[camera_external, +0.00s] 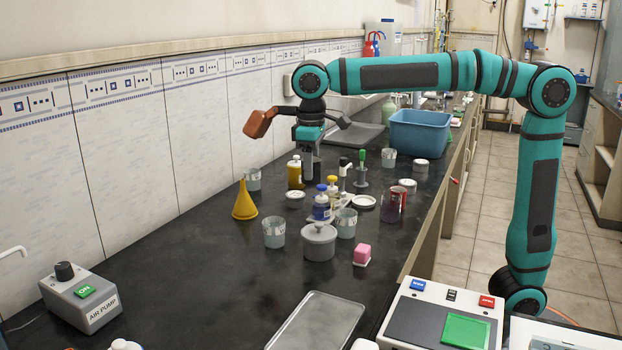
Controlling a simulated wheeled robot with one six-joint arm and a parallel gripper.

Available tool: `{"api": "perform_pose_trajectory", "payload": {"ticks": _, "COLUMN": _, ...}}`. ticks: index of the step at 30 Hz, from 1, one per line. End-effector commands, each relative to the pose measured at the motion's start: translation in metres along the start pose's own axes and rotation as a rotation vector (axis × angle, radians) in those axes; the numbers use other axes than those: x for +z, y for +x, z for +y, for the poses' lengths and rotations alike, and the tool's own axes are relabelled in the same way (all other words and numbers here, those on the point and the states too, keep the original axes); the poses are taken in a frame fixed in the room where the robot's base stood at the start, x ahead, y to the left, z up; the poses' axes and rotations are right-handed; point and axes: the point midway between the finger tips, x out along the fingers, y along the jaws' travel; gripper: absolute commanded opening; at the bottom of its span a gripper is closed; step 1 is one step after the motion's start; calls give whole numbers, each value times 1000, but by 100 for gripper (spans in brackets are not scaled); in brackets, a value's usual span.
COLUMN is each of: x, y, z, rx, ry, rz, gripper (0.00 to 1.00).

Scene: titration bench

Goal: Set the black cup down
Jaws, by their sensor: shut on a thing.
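My gripper (309,170) points down over the middle of the bench, at the end of the teal arm. Its fingers are shut on a small dark thing that fits the black cup, though its outline is hard to make out. The fingers and the bottles in front hide most of it. The fingertips are low, just behind the yellow bottle (295,172) and left of a dark-topped item (344,166). I cannot tell whether the held thing touches the bench top.
The black bench (190,270) is crowded around the gripper. A blue tub (420,132) stands behind right. The front left is clearer.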

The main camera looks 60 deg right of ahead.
Motion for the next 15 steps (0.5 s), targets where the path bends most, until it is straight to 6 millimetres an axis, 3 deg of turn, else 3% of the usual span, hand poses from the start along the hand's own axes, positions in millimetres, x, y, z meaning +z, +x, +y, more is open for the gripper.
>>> {"api": "perform_pose_trajectory", "payload": {"ticks": 3, "x": -34, "y": 0, "z": -8, "rx": 0, "ry": 0, "rz": -1, "gripper": 23}}
{"api": "perform_pose_trajectory", "payload": {"ticks": 15, "x": -135, "y": 8, "z": -36, "rx": -1, "ry": 0, "rz": -1, "gripper": 23}}
